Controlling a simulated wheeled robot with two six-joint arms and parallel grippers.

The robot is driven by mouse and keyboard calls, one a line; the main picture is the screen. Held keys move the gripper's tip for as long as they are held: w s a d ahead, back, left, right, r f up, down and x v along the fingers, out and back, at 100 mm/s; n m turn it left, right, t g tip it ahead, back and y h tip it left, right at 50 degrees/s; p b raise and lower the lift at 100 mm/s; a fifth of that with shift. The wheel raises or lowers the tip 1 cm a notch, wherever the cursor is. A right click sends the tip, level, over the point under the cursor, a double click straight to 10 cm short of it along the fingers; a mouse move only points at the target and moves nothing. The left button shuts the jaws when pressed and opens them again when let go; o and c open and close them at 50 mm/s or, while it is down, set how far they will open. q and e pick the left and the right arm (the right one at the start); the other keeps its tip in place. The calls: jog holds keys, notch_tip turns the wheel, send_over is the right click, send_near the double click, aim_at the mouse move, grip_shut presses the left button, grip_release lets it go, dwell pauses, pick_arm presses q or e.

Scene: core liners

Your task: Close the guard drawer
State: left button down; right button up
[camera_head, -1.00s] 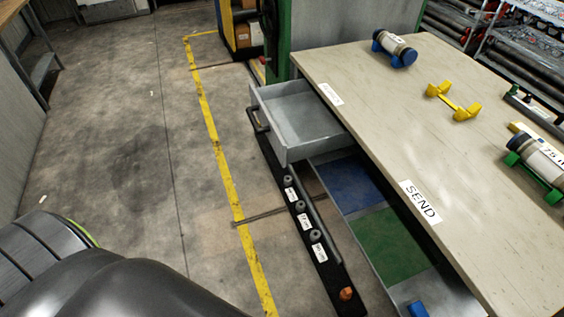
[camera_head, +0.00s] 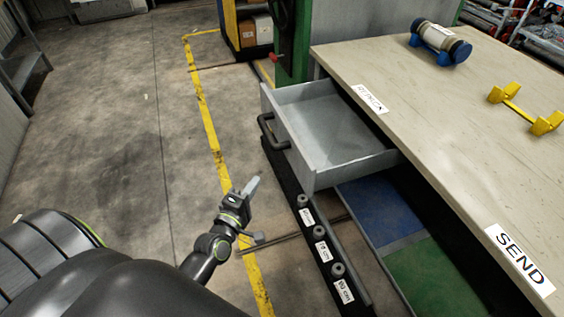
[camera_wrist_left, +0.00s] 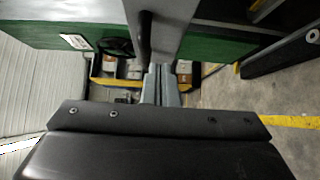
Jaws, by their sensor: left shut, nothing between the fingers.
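A grey drawer (camera_head: 300,150) stands pulled out from under the left end of the bench in the head view, its tray empty. Its black handle (camera_head: 272,131) is on the front panel, facing left. My left gripper (camera_head: 253,186) is shut and empty, left of and nearer than the drawer front, with a visible gap in the picture. In the left wrist view the closed fingers (camera_wrist_left: 161,86) point towards a dark upright bar (camera_wrist_left: 145,35), which looks like the handle. My right gripper is not in view.
The bench top (camera_head: 450,140) carries a blue-ended cylinder (camera_head: 440,42) and a yellow cradle (camera_head: 525,108). A black rail with labelled knobs (camera_head: 320,233) lies below the drawer. A green post (camera_head: 293,45) stands behind it. Floor left of the yellow line (camera_head: 208,125) is clear.

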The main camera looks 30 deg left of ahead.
pick_arm(q)
jog(key=p, duration=0.2)
send_near(288, 150)
jog(key=w+a, duration=0.2)
jog(key=a, duration=0.1)
jog(key=w+d, duration=0.1)
jog(key=w, duration=0.1)
jog(key=w+d, duration=0.1)
jog(key=w, duration=0.1)
jog(key=shift+d+r, duration=0.2)
jog(key=shift+r, duration=0.05)
jog(key=shift+d, duration=0.1)
